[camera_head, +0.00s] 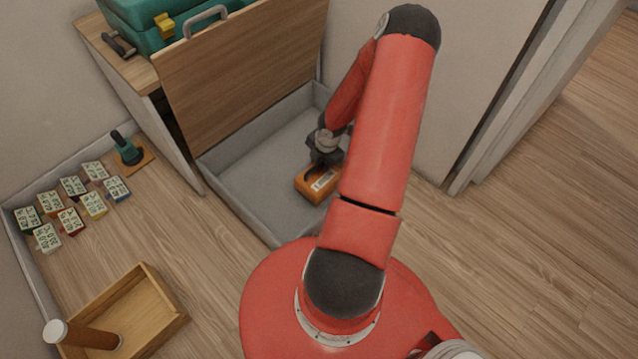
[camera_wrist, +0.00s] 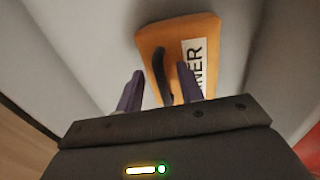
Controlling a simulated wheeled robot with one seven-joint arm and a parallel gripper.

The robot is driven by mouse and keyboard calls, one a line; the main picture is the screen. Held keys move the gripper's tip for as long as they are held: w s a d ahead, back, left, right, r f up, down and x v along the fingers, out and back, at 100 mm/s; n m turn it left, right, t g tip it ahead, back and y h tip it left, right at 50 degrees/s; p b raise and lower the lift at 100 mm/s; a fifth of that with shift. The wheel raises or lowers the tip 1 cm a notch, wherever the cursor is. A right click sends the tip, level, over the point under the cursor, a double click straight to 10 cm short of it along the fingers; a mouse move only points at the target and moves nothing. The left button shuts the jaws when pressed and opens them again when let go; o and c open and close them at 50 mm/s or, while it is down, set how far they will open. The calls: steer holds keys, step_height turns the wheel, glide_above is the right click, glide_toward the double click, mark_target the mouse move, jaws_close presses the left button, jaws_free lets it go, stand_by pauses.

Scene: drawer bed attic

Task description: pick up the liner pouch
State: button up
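The liner pouch (camera_head: 318,184) is an orange block-like pouch with a white label and a dark strap. It lies on the grey floor of the open drawer. In the wrist view the pouch (camera_wrist: 205,35) shows the label letters "NER", partly cut off by my gripper. My gripper (camera_head: 322,162) is right at the pouch, above its back edge. In the wrist view my gripper (camera_wrist: 161,72) is open, with its two fingers apart and the dark strap (camera_wrist: 160,68) between them. Whether a finger touches the strap cannot be told.
The drawer (camera_head: 260,165) has low grey walls and a tall wooden front (camera_head: 235,75) with a handle. A cabinet with a green case (camera_head: 150,22) stands behind left. Several small labelled boxes (camera_head: 74,187) and a wooden tray (camera_head: 165,300) are on the floor at left.

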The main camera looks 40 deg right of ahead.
steer(key=shift+w+f, duration=0.1)
steer(key=shift+f, duration=0.1)
jaws_close()
steer(key=shift+r, duration=0.15)
stand_by(0.3)
